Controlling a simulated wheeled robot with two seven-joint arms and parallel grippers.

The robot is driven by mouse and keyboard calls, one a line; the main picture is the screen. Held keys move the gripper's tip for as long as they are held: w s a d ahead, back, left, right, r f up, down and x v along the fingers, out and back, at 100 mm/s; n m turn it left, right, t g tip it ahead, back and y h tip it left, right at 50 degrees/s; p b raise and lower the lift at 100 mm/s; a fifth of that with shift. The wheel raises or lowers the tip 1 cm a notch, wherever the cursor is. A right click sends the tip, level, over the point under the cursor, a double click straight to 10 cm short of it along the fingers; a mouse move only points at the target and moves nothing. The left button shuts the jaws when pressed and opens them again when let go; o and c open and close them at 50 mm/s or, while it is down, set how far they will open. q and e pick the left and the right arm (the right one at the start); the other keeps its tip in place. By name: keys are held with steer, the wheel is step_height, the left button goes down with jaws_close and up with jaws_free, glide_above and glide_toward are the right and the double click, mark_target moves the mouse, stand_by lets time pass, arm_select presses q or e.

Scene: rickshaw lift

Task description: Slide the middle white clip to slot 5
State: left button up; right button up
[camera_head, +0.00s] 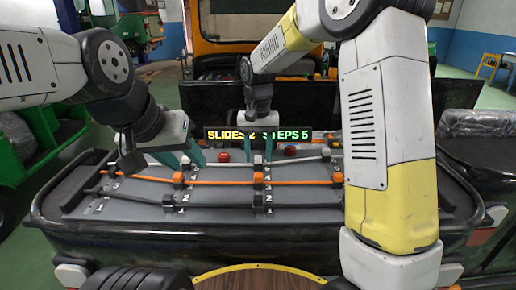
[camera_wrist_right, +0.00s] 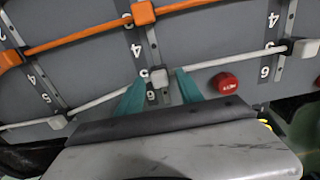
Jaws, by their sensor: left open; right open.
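The white cable (camera_head: 220,163) runs across the back of the sloped grey board. The middle white clip (camera_head: 258,160) sits on it at the middle rail; in the right wrist view the clip (camera_wrist_right: 159,77) is beside the mark that reads as 5, above the 6. My right gripper (camera_head: 258,150) is over this clip. Its teal fingers stand open on either side of the clip, with small gaps (camera_wrist_right: 160,92). My left gripper (camera_head: 182,158) is open and empty, above the board's left back part. Its fingers hide part of the white cable there.
An orange cable (camera_head: 220,183) with orange clips crosses the middle, and a black cable (camera_head: 220,207) with black clips the front. A red button (camera_wrist_right: 224,83) lies right of my right gripper. The white right clip (camera_wrist_right: 305,48) is at the far rail. My right arm covers the board's right side.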

mark_target(258, 157)
step_height(258, 157, up, 8)
steer(key=shift+f, duration=0.1)
stand_by(0.5)
